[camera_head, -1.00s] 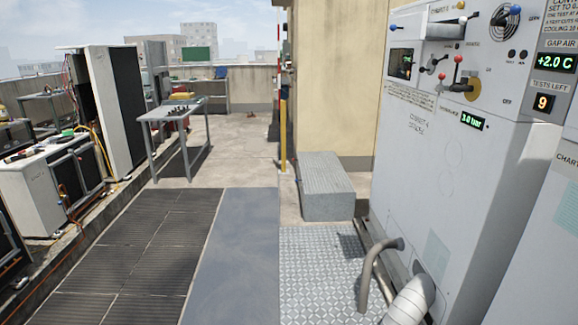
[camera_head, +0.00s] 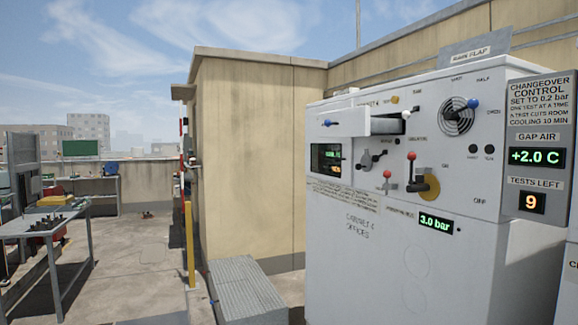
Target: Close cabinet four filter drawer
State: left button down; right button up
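Cabinet four (camera_head: 345,270) is a tall white cabinet on the right, with faint lettering that seems to read "CABINET 4 OFFICES". Near its top, a white drawer (camera_head: 345,122) stands out from the front face, with a blue knob (camera_head: 327,123) on it. A dark opening (camera_head: 388,126) shows beside the drawer, so it looks open. A white-tipped part (camera_head: 406,115) is at the right end of the opening. Neither of my grippers is in view.
Below the drawer are a small display (camera_head: 326,158), red-knobbed levers (camera_head: 411,170) and a "3.0 bar" readout (camera_head: 436,222). A changeover control panel (camera_head: 538,150) stands at right. A grey ribbed block (camera_head: 245,290) lies left of the cabinet. Open roof floor (camera_head: 150,250) stretches left.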

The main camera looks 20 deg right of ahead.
aim_at(356, 122)
jog(key=i+j+z, duration=0.2)
jog(key=i, duration=1.15)
jog(key=i+l+z, duration=0.1)
jog(key=i+z, duration=0.5)
jog(key=z, duration=0.15)
jog(key=i+z, duration=0.35)
jog(key=i+l+z, duration=0.1)
jog(key=i+z, duration=0.55)
jog(key=k+l, duration=0.05)
